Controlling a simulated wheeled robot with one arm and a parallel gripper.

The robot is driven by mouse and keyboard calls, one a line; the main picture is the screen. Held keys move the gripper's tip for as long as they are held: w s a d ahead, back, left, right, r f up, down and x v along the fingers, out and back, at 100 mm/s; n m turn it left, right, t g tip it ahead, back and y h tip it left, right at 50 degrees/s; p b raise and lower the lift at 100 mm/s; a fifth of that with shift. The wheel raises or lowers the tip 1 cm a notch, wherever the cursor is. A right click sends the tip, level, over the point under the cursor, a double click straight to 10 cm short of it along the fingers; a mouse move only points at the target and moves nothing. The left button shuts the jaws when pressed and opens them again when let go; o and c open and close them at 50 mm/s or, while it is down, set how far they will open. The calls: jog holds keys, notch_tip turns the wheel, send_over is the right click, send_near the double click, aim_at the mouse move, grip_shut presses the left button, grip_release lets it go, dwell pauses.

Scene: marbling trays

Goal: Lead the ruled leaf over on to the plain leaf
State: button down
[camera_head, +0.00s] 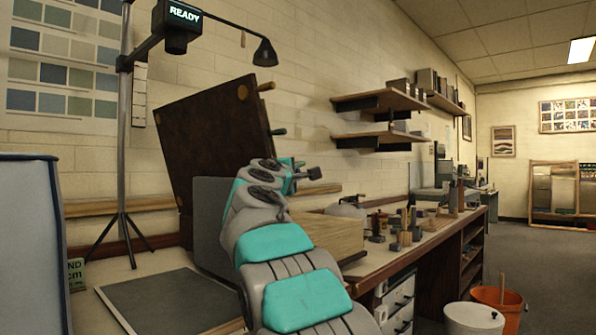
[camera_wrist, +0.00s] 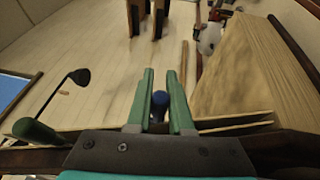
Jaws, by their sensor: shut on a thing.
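My gripper (camera_wrist: 161,108) is shut on a blue peg (camera_wrist: 160,101), in the wrist view. In the head view my arm hides that grip. A dark green peg (camera_wrist: 38,134) is left of my gripper. A flat dark grey panel (camera_head: 170,303) lies on the bench at front left; I cannot tell whether it is the plain leaf.
A grey upright panel (camera_head: 209,226) stands beside my arm. A wooden box (camera_head: 328,232) is right of my arm; it also shows in the wrist view (camera_wrist: 262,72). A lamp (camera_head: 265,53) hangs above right of the board. Small blocks crowd the bench further right.

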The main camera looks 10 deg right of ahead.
jog(key=shift+w+d+f, duration=0.15)
jog(key=shift+w+d, duration=0.3)
jog(key=shift+d, duration=0.2)
jog(key=c, duration=0.8)
grip_release()
jog(key=shift+d, duration=0.1)
jog(key=shift+s+a, duration=0.1)
jog(key=shift+a, duration=0.1)
